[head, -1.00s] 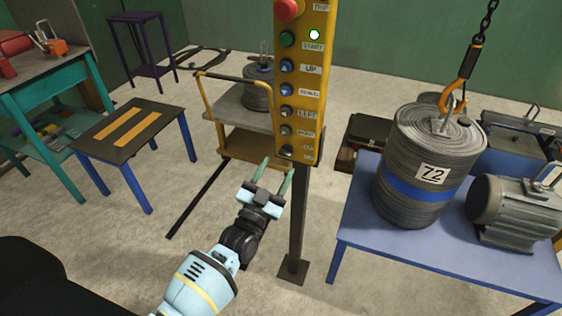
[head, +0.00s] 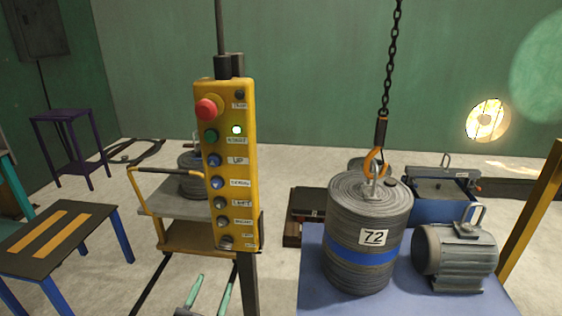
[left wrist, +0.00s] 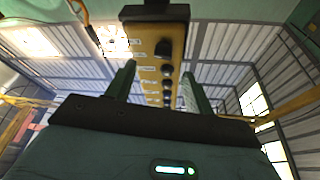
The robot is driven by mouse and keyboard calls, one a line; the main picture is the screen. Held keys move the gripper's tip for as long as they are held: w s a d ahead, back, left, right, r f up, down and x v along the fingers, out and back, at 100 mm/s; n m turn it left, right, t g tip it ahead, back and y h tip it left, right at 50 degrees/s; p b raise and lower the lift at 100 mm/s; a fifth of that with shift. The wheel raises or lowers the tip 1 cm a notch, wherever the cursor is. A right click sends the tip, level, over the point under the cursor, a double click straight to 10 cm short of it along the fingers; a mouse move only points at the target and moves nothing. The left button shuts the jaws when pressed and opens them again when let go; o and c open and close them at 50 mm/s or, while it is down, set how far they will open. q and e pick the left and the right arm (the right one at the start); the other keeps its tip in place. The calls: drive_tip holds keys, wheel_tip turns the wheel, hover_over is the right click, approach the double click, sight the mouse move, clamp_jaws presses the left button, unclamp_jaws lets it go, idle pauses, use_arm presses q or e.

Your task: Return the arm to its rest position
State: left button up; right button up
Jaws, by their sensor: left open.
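My left gripper (head: 208,296) is at the bottom edge of the head view, in front of the post of the yellow control pendant (head: 230,165). Its two green fingers are apart with nothing between them. In the left wrist view the open fingers (left wrist: 158,85) point up, and the underside of the pendant (left wrist: 160,60) with its dark knobs shows beyond and between them. I cannot tell the exact gap to the pendant. The rest of my left arm is below the head view. My right gripper is not in view.
A grey coil marked 72 (head: 366,265) hangs on or rests under an orange hook (head: 375,162) at the blue table (head: 312,265). A motor (head: 458,258) stands beside it. A yellow cart (head: 185,236) is behind the pendant. A low table (head: 70,225) is at left.

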use_arm(q)
drive_tip(key=s+f+n+g+p, duration=0.1)
drive_tip(key=s+f+g, duration=0.3)
drive_tip(key=s, duration=0.8)
drive_tip(key=s+f+n+g+y+p, duration=0.1)
drive_tip(key=s+f+g+p, duration=0.2)
drive_tip(key=s, duration=1)
drive_tip(key=s+f+n+g+p, duration=0.1)
drive_tip(key=s+f+g, duration=0.4)
drive_tip(key=s, duration=0.7)
wheel_tip(320, 180, down, 2)
drive_tip(key=shift+s+a+f+g+p, duration=0.15)
drive_tip(key=shift+a+f+g+p, duration=0.05)
drive_tip(key=shift+a+g+p, duration=0.25)
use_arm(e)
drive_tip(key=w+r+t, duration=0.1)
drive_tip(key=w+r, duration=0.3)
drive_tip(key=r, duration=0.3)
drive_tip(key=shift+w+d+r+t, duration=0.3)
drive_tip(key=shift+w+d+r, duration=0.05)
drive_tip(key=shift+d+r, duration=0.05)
